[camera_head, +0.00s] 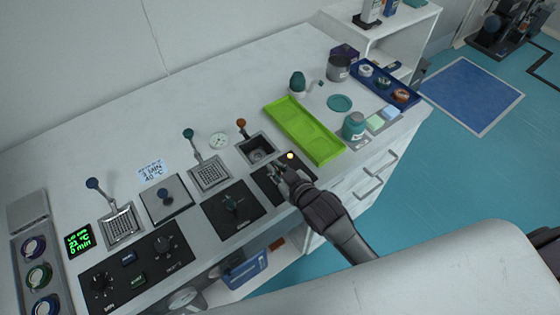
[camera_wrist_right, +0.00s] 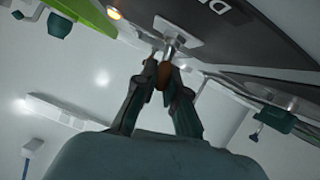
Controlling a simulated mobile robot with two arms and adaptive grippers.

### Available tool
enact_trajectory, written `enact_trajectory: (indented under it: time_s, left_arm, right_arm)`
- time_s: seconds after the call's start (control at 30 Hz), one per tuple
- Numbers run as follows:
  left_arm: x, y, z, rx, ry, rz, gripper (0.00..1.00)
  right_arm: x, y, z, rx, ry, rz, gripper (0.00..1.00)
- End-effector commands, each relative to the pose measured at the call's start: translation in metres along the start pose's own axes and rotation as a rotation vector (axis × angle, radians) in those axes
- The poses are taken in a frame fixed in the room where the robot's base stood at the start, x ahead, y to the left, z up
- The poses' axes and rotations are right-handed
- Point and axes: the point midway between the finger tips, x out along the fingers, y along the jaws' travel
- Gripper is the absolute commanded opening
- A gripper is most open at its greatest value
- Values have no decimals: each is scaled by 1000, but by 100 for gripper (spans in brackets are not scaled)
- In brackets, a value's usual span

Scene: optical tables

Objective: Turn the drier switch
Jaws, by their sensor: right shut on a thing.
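The drier switch has a brown knob (camera_wrist_right: 163,77) on a metal stem, rising from a pale plate (camera_wrist_right: 181,32) on a black panel (camera_wrist_right: 228,38) with partly visible white lettering. My right gripper (camera_wrist_right: 164,79) is shut on the knob, its dark fingers on both sides. In the head view my right gripper (camera_head: 280,173) reaches from the lower right onto the black panel (camera_head: 266,188) and hides the switch. A small lamp (camera_head: 290,155) glows at the panel's far corner. My left gripper is not in view.
A green tray (camera_head: 303,130) lies just behind the panel, beside a grey basin (camera_head: 256,150) with an orange-knobbed lever (camera_head: 241,123). Another black panel (camera_head: 233,210) with a teal switch is to the left. A teal jar (camera_head: 354,125) stands to the right.

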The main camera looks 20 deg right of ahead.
Motion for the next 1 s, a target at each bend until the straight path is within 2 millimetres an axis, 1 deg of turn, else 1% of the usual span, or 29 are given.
enact_trajectory:
  time_s: [0.2, 0.43, 0.7, 1.0]
  left_arm:
    - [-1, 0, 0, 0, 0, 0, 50]
    - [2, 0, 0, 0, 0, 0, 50]
    - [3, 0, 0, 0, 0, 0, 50]
    - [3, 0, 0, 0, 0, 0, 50]
  right_arm:
    - [0, -7, 1, -148, 2, 63, 0]
    - [1, -11, 2, -256, 2, 107, 0]
    - [1, -12, 2, -311, 2, 130, 0]
    - [1, -12, 2, -318, 2, 132, 0]
